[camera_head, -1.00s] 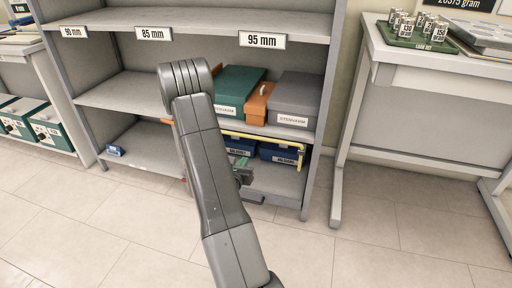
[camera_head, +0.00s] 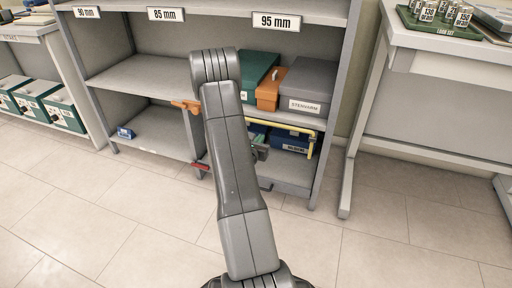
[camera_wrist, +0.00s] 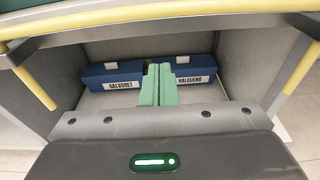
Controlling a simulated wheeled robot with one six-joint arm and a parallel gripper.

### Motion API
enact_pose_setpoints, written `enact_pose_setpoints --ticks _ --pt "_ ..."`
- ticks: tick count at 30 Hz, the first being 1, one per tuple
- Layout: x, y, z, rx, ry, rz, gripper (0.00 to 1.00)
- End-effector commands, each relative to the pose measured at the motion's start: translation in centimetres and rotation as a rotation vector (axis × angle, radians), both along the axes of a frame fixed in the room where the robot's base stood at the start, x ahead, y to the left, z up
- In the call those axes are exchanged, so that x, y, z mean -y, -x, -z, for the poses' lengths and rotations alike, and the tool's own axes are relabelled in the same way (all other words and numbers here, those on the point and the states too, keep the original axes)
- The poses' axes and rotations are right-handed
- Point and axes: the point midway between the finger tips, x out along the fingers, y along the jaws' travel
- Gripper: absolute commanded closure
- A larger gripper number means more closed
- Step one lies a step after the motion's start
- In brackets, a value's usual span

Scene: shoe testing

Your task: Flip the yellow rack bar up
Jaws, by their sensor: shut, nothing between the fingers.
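The yellow rack bar (camera_head: 292,124) runs across the front of the lower right shelf bay, with a bent-down leg at its right end. In the wrist view the yellow bar (camera_wrist: 130,12) crosses the top, and its two legs slant down at left and right. My gripper's green fingers (camera_wrist: 158,84) are shut together and empty. They show below the bar, between its legs, pointing toward the blue boxes. I see no contact with the bar. In the head view my arm hides most of the gripper and the bar's left part.
Blue boxes labelled HALVORET (camera_wrist: 112,76) and HALQUEND (camera_wrist: 192,72) sit in the lower bay. Green (camera_head: 258,74), orange (camera_head: 271,88) and grey (camera_head: 308,88) boxes stand on the shelf above. A table (camera_head: 430,75) stands at right. The floor in front is clear.

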Motion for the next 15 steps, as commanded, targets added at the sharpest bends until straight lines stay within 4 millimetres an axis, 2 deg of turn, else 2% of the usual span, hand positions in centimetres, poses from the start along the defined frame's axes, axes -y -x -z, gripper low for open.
enact_pose_setpoints --ticks 4,6,15 --pt "1.2 -3.2 0.7 0.003 -0.001 0.003 1.00" --pt "0.9 -2.7 -0.8 0.004 0.000 0.000 1.00" --pt "0.7 -2.1 -3.2 0.001 0.000 0.000 1.00"
